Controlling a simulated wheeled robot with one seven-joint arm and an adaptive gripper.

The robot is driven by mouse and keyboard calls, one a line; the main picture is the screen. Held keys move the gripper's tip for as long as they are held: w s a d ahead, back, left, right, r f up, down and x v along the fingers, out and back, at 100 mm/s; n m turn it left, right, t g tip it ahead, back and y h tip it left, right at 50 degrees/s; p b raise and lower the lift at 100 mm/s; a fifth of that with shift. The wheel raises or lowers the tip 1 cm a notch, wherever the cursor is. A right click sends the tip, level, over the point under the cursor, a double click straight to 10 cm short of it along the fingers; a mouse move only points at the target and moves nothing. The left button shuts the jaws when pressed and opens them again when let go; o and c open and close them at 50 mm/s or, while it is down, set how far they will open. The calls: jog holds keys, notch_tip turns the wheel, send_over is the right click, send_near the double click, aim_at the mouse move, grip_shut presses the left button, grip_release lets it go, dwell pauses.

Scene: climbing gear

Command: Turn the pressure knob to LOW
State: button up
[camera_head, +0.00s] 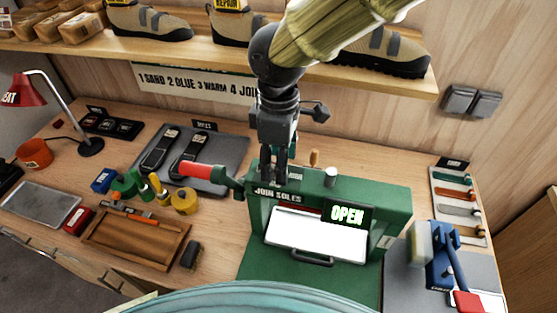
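A green press machine (400,205) labelled "JOIN SOLES" stands on the bench at the centre right, with a lit "OPEN" display (347,215) on its front. A pale grey round knob (331,177) stands on its top. A small wooden-coloured peg or knob (314,157) rises behind it. I cannot read any LOW mark or tell which is the pressure knob. My gripper (273,178) points down over the top left of the machine, left of the grey knob. Its fingers hide part of the top there; their gap and any contact are unclear.
A red-handled lever (205,173) sticks out left of the machine. A white tray or flap (315,235) fronts it. A shelf with shoes (200,47) hangs above. A blue-and-red tool (440,262) stands to the right. A wooden tray (115,243) lies left.

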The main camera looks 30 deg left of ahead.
notch_tip(320, 180, up, 11)
jog(key=shift+r, duration=0.15)
dwell(0.7)
